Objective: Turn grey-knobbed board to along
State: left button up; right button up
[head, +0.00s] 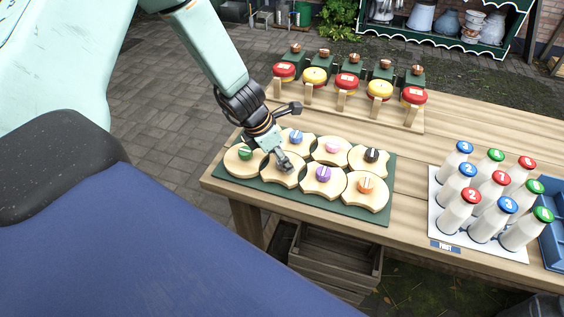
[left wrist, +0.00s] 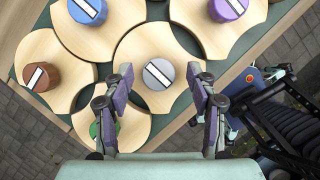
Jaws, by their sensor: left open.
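The grey-knobbed board is a pale wooden piece with scooped edges (left wrist: 150,44) and a round grey knob (left wrist: 158,73) bearing a white stripe. In the left wrist view the stripe runs from upper left to lower right. In the head view the board (head: 290,180) lies at the front of the green mat, its knob mostly hidden by my gripper. My left gripper (head: 284,165) is open above this board. In the wrist view its two fingertips (left wrist: 160,75) stand on either side of the grey knob, with gaps showing. I cannot tell its height. My right gripper is not in view.
Neighbouring boards with green (head: 245,152), blue (head: 296,137), purple (head: 323,174) and brown (left wrist: 41,76) knobs lie close around it on the green mat (head: 345,210). Capped bottles (head: 480,222) stand at the right. A rack with red and yellow lids (head: 348,82) stands behind.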

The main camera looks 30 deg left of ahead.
pick_arm(q)
jog(key=shift+w+f, duration=0.1)
jog(key=shift+f, duration=0.15)
jog(key=shift+a+r, duration=0.1)
jog(key=shift+a, duration=0.1)
jog(key=shift+d, duration=0.2)
jog(key=c, duration=1.2)
jog(key=shift+o, duration=0.2)
jog(key=shift+a, duration=0.1)
